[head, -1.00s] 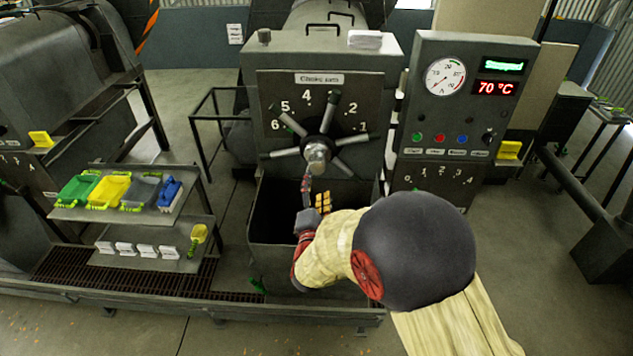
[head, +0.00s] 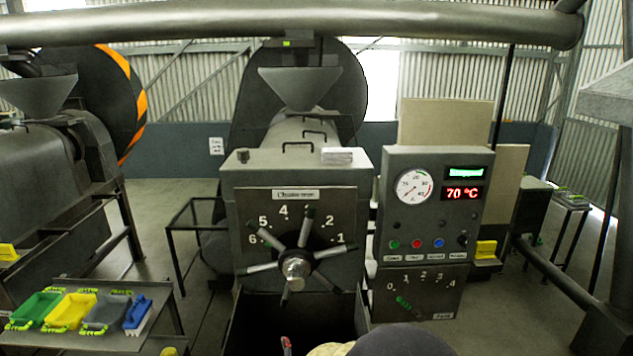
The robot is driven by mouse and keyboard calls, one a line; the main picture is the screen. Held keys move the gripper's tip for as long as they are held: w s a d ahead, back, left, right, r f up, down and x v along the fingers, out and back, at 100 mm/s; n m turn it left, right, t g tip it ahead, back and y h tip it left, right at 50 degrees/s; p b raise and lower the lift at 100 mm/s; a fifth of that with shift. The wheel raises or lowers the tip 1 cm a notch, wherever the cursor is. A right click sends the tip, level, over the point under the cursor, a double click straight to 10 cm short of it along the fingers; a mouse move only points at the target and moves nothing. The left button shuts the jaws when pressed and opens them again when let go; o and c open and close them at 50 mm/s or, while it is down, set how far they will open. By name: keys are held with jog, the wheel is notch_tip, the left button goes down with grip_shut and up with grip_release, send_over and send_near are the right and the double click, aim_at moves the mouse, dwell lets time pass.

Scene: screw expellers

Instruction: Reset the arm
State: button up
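The upper part of my arm (head: 400,342) shows as a dark rounded link at the bottom edge of the head view. A small red piece (head: 286,346), which looks like the tip of my gripper, shows at the bottom edge, below the spoked handwheel (head: 295,268). It is apart from the wheel's hub. The rest of my gripper is cut off by the frame, so its opening and anything in it cannot be seen.
The press front (head: 235,215) with numbered marks stands straight ahead. A control panel (head: 440,160) reading 70 °C stands to its right, with a green lever (head: 403,303) below. A shelf (head: 90,340) with coloured trays is lower left. Open floor lies far right.

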jog(key=s+d+m+g+b, duration=0.2)
jog(key=s+d+m+g, duration=0.15)
jog(key=s, duration=0.45)
jog(key=s+d+m+g+b, duration=0.1)
jog(key=s+d+m+g, duration=0.3)
jog(key=s, duration=0.3)
jog(key=s+d+r+m+h+b, duration=0.1)
jog(key=s+d+r+m+b, duration=0.3)
jog(key=s+d, duration=0.4)
jog(key=s+d+r+m+t+h+b, duration=0.1)
jog(key=s+d+r+m+b, duration=0.4)
jog(key=d, duration=0.8)
jog(key=s+m+b, duration=0.1)
jog(key=s+b, duration=0.1)
jog(key=s, duration=0.1)
jog(key=shift+s+r+h, duration=0.2)
jog(key=shift+r+h, duration=0.05)
jog(key=shift+h, duration=0.05)
jog(key=shift+t, duration=0.25)
jog(key=shift+c, duration=0.2)
